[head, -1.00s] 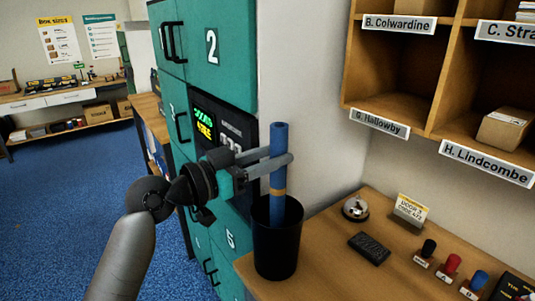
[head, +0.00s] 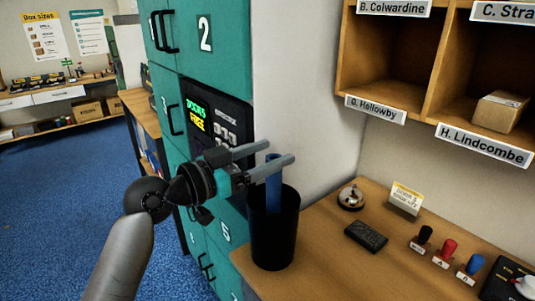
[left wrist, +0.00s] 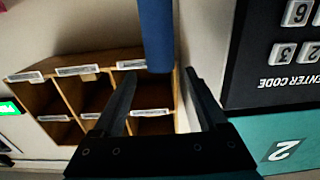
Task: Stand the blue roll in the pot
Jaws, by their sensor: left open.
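The blue roll (head: 273,195) stands upright in the black pot (head: 273,235), with its top part above the rim and its lower part hidden inside. My left gripper (head: 280,157) is open at the roll's top, just above the pot, with its fingers on either side of the roll. In the left wrist view the blue roll (left wrist: 156,35) shows beyond the spread fingers of the left gripper (left wrist: 158,85). My right gripper is not in view.
The pot stands on the wooden counter (head: 320,255) beside the teal lockers (head: 215,70). A bell (head: 350,197), a dark pad (head: 366,237), a small sign (head: 406,198) and several stamps (head: 443,254) lie to the right. Pigeonholes (head: 395,60) hang above.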

